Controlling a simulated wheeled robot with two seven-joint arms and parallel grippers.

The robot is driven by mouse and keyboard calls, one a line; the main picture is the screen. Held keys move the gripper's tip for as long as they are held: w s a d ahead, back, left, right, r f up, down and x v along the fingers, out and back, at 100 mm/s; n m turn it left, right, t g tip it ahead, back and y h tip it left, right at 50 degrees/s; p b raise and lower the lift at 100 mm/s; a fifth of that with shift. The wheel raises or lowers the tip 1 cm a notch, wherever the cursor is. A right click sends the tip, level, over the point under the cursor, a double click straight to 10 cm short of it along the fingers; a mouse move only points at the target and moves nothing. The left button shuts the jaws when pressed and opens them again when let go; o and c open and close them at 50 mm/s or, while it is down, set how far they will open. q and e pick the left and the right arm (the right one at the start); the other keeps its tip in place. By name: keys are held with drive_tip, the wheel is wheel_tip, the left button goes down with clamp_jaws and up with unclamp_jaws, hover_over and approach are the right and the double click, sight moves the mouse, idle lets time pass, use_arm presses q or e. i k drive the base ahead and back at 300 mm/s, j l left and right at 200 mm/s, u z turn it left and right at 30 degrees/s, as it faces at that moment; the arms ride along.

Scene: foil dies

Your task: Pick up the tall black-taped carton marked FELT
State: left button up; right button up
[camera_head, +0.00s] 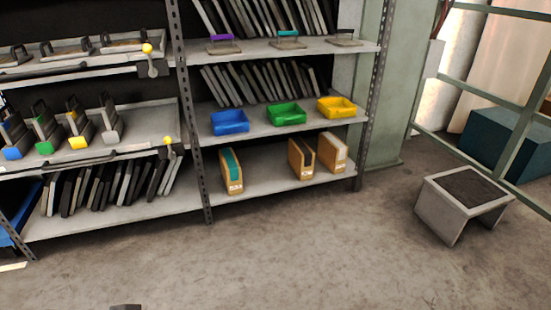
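Three upright tan cartons stand on the lowest shelf of the right rack bay. The middle one (294,163) has a black strip along its top and is the only one with black. The left carton (236,185) has a teal strip, and the right carton (340,161) has a white one. Each carton has a small white label on its front, too small to read. The black-striped carton stands close beside the white one, with a wider gap to the teal one.
Blue (230,122), green (286,114) and yellow (337,107) bins sit on the shelf above the cartons. A rack post (193,120) stands left of them, another (374,90) right. A grey stool (440,212) stands at right. The floor before the rack is clear.

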sight(301, 157)
drive_tip(key=i+l+u, duration=0.35)
drive_tip(key=u, duration=0.15)
drive_tip(key=i+l+u, duration=0.3)
drive_tip(key=l+u, duration=0.2)
drive_tip(key=i+l, duration=0.2)
drive_tip(key=l, duration=0.15)
drive_tip(key=i+l+u, duration=0.1)
drive_tip(key=l, duration=0.2)
drive_tip(key=i+l, duration=0.4)
drive_tip(key=l, duration=0.3)
drive_tip(key=i+l+u, duration=0.1)
drive_tip(key=i+l, duration=0.25)
drive_tip(key=l, duration=0.3)
drive_tip(key=i+l+u, duration=0.1)
drive_tip(key=l, duration=0.25)
drive_tip(key=i+l, duration=0.2)
drive_tip(key=l, duration=0.2)
drive_tip(key=i+l, duration=0.2)
drive_tip(key=i, duration=0.15)
